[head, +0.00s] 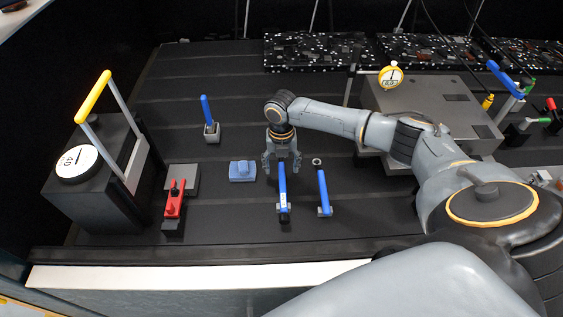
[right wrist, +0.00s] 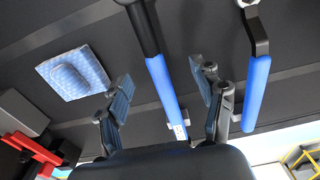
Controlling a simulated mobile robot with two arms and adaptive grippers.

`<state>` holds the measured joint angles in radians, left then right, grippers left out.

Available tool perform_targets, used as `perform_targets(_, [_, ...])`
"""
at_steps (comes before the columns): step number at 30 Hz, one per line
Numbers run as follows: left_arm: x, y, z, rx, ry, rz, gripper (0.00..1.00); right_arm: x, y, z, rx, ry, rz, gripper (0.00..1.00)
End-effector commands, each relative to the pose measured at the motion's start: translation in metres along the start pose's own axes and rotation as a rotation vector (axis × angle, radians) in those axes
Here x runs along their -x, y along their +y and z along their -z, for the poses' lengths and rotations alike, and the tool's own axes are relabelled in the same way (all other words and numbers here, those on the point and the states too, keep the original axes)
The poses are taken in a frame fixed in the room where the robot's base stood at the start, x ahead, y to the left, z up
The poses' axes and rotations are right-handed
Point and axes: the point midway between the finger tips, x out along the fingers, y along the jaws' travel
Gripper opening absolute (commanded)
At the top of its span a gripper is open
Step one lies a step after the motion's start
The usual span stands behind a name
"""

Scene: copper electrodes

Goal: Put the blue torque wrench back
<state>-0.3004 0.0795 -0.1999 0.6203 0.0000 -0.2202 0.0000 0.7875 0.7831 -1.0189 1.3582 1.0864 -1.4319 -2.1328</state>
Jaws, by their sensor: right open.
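Two long blue-handled tools lie side by side on the dark bench in the head view. The left one (head: 282,186) has a small pale label near its near end; the right one (head: 323,188) has a ring-shaped head. I cannot tell for sure which is the torque wrench. My right gripper (head: 282,162) is open at the far end of the left tool. In the right wrist view, the left tool's blue handle (right wrist: 163,85) runs between my open fingers (right wrist: 160,80), with gaps visible. The right tool (right wrist: 257,92) lies outside them. My left gripper is not in view.
A blue block (head: 242,171) and a red clamp-like tool (head: 174,200) lie to the left. A blue handle stands in a small holder (head: 212,133) behind. A dark box with a dial and yellow handle (head: 92,91) is far left; a grey box (head: 430,103) is back right.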

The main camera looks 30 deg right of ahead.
Motion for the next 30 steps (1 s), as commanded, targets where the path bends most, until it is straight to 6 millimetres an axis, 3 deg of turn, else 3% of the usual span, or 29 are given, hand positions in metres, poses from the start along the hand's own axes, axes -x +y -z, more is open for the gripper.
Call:
perform_targets(13, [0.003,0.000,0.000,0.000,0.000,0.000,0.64,0.004,0.000,0.000,0.000,-0.001,-0.001,0.67])
perform_targets(30, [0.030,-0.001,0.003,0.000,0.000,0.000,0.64,0.032,0.000,0.000,0.000,0.000,-0.001,0.67])
